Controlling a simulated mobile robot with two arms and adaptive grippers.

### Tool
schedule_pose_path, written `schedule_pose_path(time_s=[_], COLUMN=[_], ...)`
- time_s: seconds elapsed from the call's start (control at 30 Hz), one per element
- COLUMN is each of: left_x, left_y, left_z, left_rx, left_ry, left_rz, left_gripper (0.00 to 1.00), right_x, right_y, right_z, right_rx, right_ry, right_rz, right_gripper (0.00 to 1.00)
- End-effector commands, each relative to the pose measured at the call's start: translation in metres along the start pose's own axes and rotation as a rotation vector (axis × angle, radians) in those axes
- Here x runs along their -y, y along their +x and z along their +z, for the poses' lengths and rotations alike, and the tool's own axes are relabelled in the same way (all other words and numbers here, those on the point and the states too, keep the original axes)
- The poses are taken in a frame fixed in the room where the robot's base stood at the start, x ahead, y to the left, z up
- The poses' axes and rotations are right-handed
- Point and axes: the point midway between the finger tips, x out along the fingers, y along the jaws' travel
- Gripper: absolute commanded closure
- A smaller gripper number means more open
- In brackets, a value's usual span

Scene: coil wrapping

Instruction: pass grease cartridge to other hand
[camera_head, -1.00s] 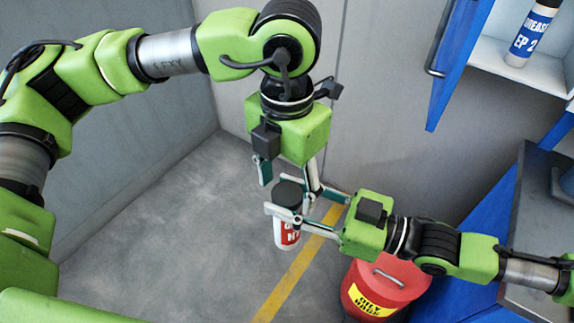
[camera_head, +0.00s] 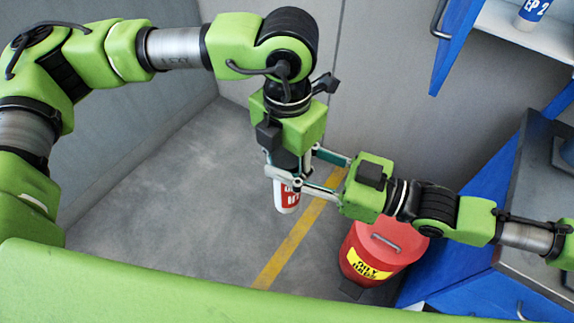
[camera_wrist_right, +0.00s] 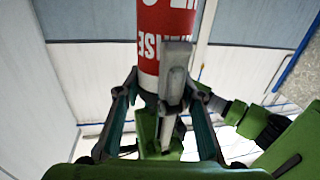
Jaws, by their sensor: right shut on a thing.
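The grease cartridge (camera_head: 286,198) is a white and red cylinder with a dark top. It hangs upright above the floor in the head view, and its red label (camera_wrist_right: 165,22) shows close up in the right wrist view. My right gripper (camera_head: 285,179) reaches in from the right and is shut on the cartridge around its upper part. My left gripper (camera_head: 288,158) points down from above, directly over the cartridge, with its fingers down around the dark top. The top is mostly hidden by the grippers, so I cannot tell whether the left fingers touch it.
A red lidded bin (camera_head: 376,250) with a yellow label stands on the floor below my right arm. A blue cabinet door (camera_head: 452,45) and a shelf with another cartridge (camera_head: 533,12) are at the upper right. A yellow line (camera_head: 298,245) crosses the open grey floor.

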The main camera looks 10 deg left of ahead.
Motion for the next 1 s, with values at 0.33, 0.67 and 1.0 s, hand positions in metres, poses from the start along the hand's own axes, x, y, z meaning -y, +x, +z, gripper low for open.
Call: schedule_pose_path(time_s=[0.33,0.67,1.0], left_x=[-0.001,-0.001,-0.001], left_y=[-0.001,-0.001,-0.001], left_z=[0.000,0.000,0.000], left_rx=[0.001,0.001,0.001], left_ry=[-0.002,-0.001,-0.001], left_rz=[0.004,0.003,0.003], left_gripper=[0.99,0.99,0.99], right_x=[0.000,-0.001,-0.002], right_y=[0.000,-0.019,-0.082], right_z=[-0.001,0.000,0.000], right_rx=[-0.001,0.003,0.001], right_ry=[0.000,-0.004,-0.003], right_rz=[0.000,0.003,0.005], right_gripper=[0.45,0.45,0.45])
